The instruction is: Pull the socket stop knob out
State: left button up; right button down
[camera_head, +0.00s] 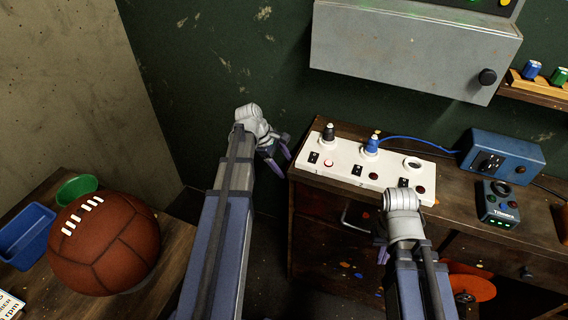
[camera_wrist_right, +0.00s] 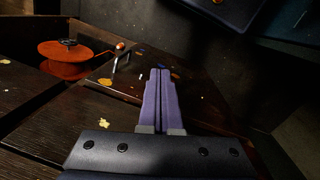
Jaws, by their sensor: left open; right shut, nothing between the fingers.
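A white socket panel (camera_head: 345,178) lies on the desk. It carries a black plug (camera_head: 328,133), a blue plug (camera_head: 372,144), a round socket at its right end (camera_head: 413,163), black switches and small red round knobs, one of them at the left (camera_head: 328,162). I cannot tell which part is the stop knob. My left gripper (camera_head: 279,152) is open and empty, just left of the panel. My right gripper (camera_head: 383,255) is in front of the desk, below the panel, mostly hidden by its wrist. The right wrist view shows its purple fingers (camera_wrist_right: 160,72) shut and empty.
A blue box (camera_head: 503,156) and a small dark device (camera_head: 501,205) stand right of the panel. A grey cabinet (camera_head: 410,45) hangs above. A blue cord runs from the blue plug to the blue box. A brown leather ball (camera_head: 105,250) sits on the left table.

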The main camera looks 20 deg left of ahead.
pick_arm(q)
jog(key=p+v, duration=0.6)
jog(key=v, duration=0.1)
pick_arm(e)
notch_tip(320, 180, up, 6)
jog(key=shift+r, duration=0.25)
